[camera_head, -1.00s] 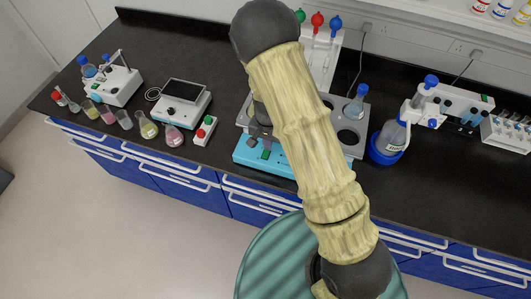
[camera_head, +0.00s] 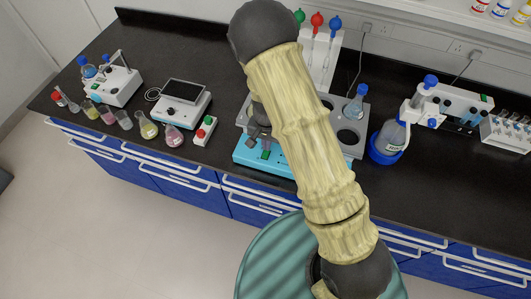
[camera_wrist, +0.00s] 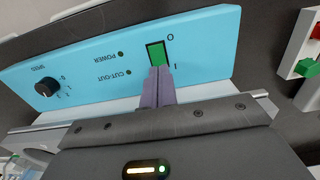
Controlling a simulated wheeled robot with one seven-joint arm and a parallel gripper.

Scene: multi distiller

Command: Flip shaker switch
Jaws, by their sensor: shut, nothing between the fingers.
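The shaker is a grey platform with holes and a light blue front panel (camera_head: 243,156), partly hidden behind my arm in the head view. Its green rocker switch (camera_wrist: 157,53) sits in a black frame in the wrist view, with O and I marked beside it. My gripper (camera_wrist: 160,72) is shut and empty. Its purple-grey fingertips overlap the I-side end of the switch and look very close to it or touching; I cannot tell contact for sure. In the head view my gripper (camera_head: 251,141) is small at the panel's front edge.
A black speed knob (camera_wrist: 47,88) and two small indicator lights share the panel. A box with red and green buttons (camera_head: 205,131) stands left of the shaker. A flask (camera_head: 356,103) stands on the platform. A blue-based bottle (camera_head: 388,142) is to the right.

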